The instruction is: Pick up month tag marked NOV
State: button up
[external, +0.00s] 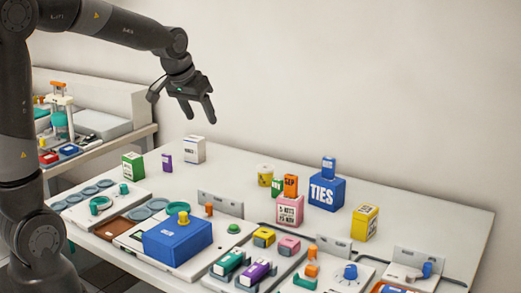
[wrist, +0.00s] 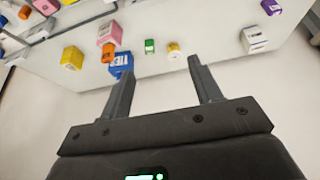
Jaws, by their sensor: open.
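Several small upright tags look like month tags. An orange one (external: 290,186), seemingly marked SEP, stands on a pink box, with a green tag (external: 277,187) beside it. A blue tag (external: 328,167) sits on the blue TIES box (external: 325,192). A purple tag (external: 166,161) stands at the back left. I cannot read NOV on any of them. In the wrist view the orange tag (wrist: 108,51), green tag (wrist: 150,46) and purple tag (wrist: 271,7) show far off. My gripper (external: 201,110) is open and empty, high above the table's back edge; its fingers (wrist: 160,68) touch nothing.
A white box (external: 194,149) and green box (external: 133,166) stand at the back left. A yellow cup (external: 265,175), pink box (external: 290,210) and yellow box (external: 364,222) stand mid-table. Trays and a blue block (external: 178,242) fill the front. The table between white box and cup is clear.

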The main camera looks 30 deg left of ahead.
jog(key=w+d+f, duration=0.4)
jog(key=w+f, duration=0.3)
jog(key=w, duration=0.4)
send_near(276, 180)
jog(key=shift+m, duration=0.3)
jog(key=x, duration=0.6)
jog(key=shift+d, duration=0.4)
jog(key=shift+a+x, duration=0.15)
jog(key=shift+x, duration=1.3)
jog(key=shift+a+x, duration=0.2)
jog(key=shift+x, duration=1.2)
jog(key=shift+c, duration=0.5)
jog(key=c, duration=1)
jog(key=shift+o, duration=0.2)
